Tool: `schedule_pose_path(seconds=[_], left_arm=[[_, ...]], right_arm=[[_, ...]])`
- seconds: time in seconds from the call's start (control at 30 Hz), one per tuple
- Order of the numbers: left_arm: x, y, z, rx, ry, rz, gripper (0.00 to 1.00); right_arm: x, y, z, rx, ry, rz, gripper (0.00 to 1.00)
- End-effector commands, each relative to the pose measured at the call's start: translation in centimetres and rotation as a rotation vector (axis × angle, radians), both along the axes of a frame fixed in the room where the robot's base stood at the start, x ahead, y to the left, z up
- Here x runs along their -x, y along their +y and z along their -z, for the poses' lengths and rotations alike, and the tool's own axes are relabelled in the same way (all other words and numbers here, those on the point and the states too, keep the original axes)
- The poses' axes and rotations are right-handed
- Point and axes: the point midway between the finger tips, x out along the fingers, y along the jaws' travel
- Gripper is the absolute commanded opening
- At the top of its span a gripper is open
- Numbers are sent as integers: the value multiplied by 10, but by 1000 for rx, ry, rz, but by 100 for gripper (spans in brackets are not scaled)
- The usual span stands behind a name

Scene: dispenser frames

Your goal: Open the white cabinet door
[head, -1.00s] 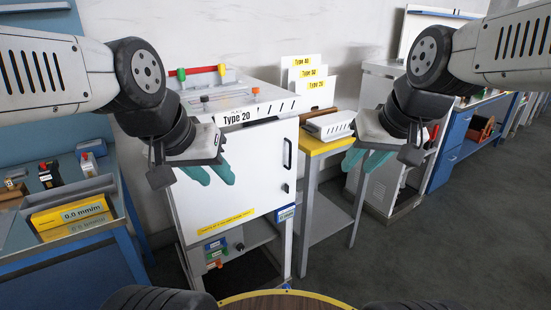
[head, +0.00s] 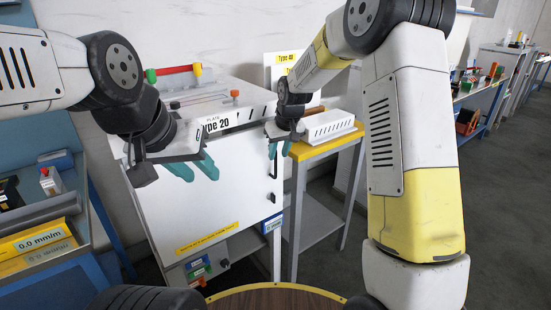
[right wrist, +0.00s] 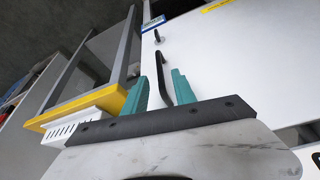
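The white cabinet door (head: 215,205) is shut on the front of the "Type 20" cabinet (head: 235,120). Its black upright handle (head: 275,168) is near the door's right edge; the handle also shows in the right wrist view (right wrist: 166,78). My right gripper (head: 279,149) is at the handle's top end. In the right wrist view its teal fingers (right wrist: 161,90) are apart, with the handle between them and no clear contact on either side. My left gripper (head: 194,169) is open and empty, in front of the door's upper part.
A yellow-topped stand (head: 325,143) with a white slotted box (head: 328,125) is right of the cabinet, close to my right gripper. A blue workbench (head: 95,215) stands at the left. Grey floor (head: 490,220) is free at the right.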

Motion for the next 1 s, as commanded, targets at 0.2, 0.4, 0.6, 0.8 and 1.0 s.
schedule_pose_path(seconds=[0.2,0.4,0.6,0.8,1.0], left_arm=[[0,0,0,0,0,0,36],[0,0,0,0,0,0,36],[0,0,0,0,0,0,36],[0,0,0,0,0,0,36],[0,0,0,0,0,0,36]], right_arm=[[-11,5,33,1,4,0,33],[-20,9,57,0,2,1,33],[-24,11,65,-1,1,1,33],[-24,11,65,-1,1,1,33],[-24,11,65,-1,1,1,0]])
